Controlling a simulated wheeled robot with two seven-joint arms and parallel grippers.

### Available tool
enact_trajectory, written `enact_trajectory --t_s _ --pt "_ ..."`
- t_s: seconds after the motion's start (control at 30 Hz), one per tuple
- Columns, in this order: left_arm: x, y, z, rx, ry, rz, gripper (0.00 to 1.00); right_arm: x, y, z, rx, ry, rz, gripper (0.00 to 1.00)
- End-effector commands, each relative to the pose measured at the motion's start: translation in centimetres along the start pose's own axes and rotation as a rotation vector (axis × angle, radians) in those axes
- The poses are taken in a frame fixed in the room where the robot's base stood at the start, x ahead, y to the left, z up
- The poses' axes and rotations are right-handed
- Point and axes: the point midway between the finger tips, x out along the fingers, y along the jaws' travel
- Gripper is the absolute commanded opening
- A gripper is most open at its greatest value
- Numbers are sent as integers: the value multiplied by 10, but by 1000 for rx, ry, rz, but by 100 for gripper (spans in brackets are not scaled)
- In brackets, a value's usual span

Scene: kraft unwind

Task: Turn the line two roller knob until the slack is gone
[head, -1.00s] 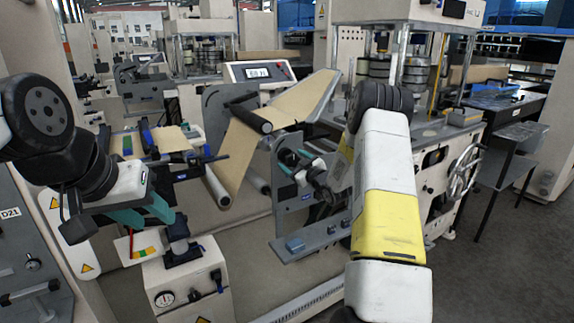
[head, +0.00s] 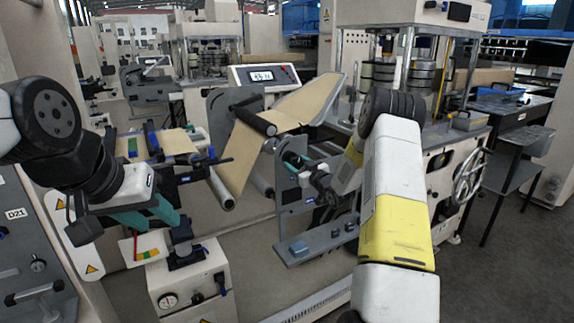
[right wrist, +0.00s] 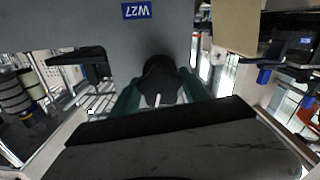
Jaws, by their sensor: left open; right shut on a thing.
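A black knob (right wrist: 162,80) sits on the grey side plate (right wrist: 115,25) of the roller stand in the right wrist view. My right gripper (right wrist: 165,95) is shut on it, with a green finger on each side. In the head view my right gripper (head: 296,162) is at the near face of the plate, and the knob is hidden there. The brown kraft web (head: 240,155) runs from the upper board over a black roller (head: 253,119) and down to a lower roller (head: 222,190). My left gripper (head: 150,214) is open and empty at the left.
A digital display (head: 264,76) stands behind the rollers; its digits are hard to read. A blue label (right wrist: 137,11) reading W27 is upside down on the plate. A white cabinet (head: 190,275) with a gauge is below my left gripper. A grey shelf (head: 318,245) juts out below my right gripper.

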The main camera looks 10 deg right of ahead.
Motion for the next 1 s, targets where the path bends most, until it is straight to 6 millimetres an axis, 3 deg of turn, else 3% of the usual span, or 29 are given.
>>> enact_trajectory --t_s 0.6,0.8,0.83,0.93,1.0 --pt "0 0 0 0 0 0 42 -1 1 0 588 0 1 13" --pt "0 0 0 0 0 0 42 0 0 0 608 0 -1 13" --pt "0 0 0 0 0 0 42 0 0 0 607 0 0 55" --pt "0 0 0 0 0 0 42 0 0 0 606 0 0 75" --pt "0 0 0 0 0 0 42 0 0 0 606 0 0 75"
